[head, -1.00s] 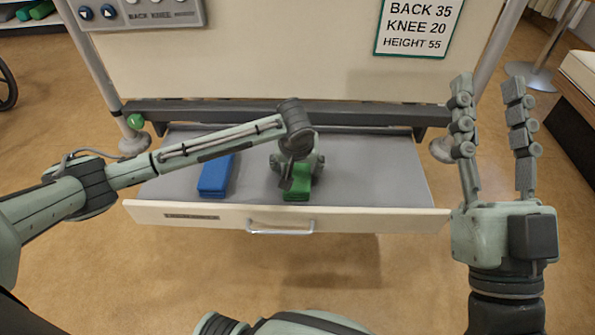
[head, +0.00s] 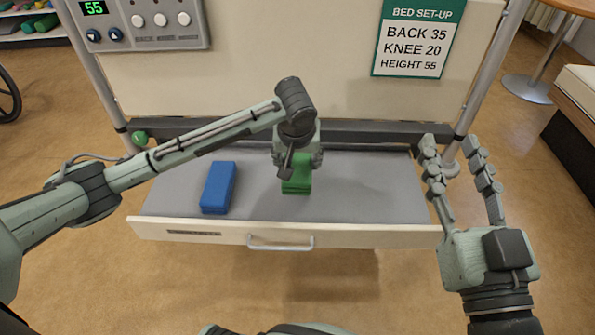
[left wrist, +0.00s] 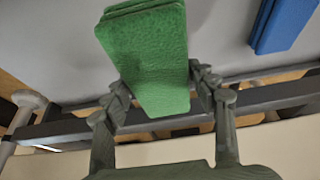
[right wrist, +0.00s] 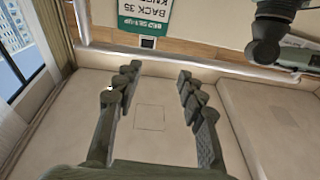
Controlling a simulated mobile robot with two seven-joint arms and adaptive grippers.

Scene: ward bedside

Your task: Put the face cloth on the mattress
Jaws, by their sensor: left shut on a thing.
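A green folded cloth (head: 297,181) is in the open drawer area, in the jaws of my left gripper (head: 297,162). In the left wrist view the green cloth (left wrist: 150,60) sits between both fingers, which are shut on it. Its height above the drawer floor is hard to tell. A blue folded cloth (head: 218,187) lies in the drawer, left of my left gripper. My right gripper (head: 453,150) is open and empty, fingers pointing up, right of the drawer. I cannot make out a mattress surface.
The drawer (head: 370,195) is pulled out below a pale bed panel (head: 290,65). A control box (head: 140,22) and a bed set-up sign (head: 418,38) hang on the panel. Posts stand at both sides. The right part of the drawer is clear.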

